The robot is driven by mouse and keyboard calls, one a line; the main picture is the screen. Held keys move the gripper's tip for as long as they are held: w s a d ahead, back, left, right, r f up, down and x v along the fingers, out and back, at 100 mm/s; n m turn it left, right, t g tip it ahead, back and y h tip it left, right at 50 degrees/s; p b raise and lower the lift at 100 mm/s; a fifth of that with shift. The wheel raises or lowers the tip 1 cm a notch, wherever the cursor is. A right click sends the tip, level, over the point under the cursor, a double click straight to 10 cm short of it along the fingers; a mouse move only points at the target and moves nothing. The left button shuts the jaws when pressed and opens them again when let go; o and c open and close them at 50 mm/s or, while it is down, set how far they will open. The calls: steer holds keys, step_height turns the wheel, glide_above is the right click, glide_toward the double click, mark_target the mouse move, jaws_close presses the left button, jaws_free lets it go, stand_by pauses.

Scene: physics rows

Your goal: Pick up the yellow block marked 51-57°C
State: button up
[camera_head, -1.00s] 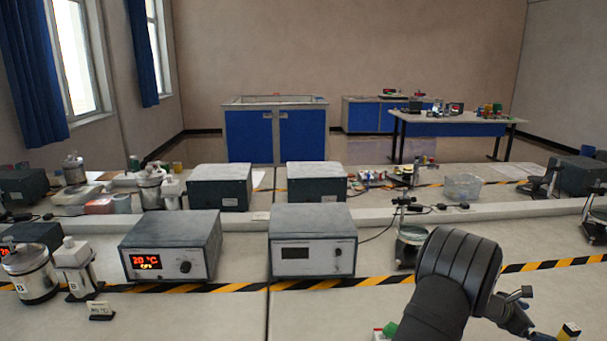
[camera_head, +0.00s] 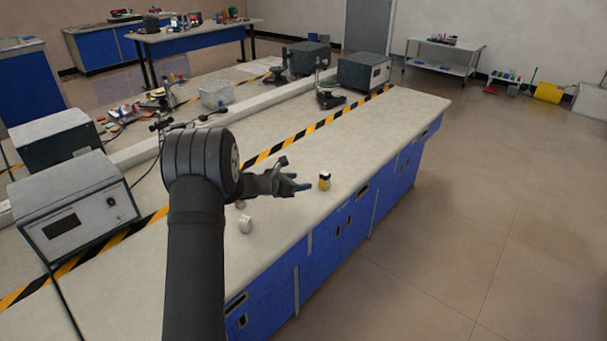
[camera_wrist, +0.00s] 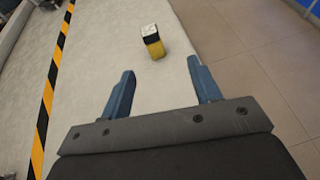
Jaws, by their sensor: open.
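A black-and-yellow striped line (camera_head: 290,140) runs along the bench. A grey instrument box (camera_head: 70,215) stands at the left. The bench drops off to the floor at the right. The bench beyond the block is clear.

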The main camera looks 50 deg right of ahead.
steer(key=m, duration=0.2)
steer(key=m+t+y, duration=0.2)
steer(key=m+y, duration=0.5)
steer(key=m, duration=2.5)
glide_toward(325, 179)
steer(key=x, duration=0.2)
steer(key=w+x, duration=0.1)
steer(key=x, duration=0.4)
steer(key=shift+w+d+r, duration=0.15)
steer(key=shift+d+r, duration=0.05)
steer(key=shift+d, duration=0.15)
steer(key=shift+x, duration=2.7)
steer(key=shift+a+f, duration=0.1)
steer(key=shift+a, duration=0.05)
steer(key=c, duration=1.1)
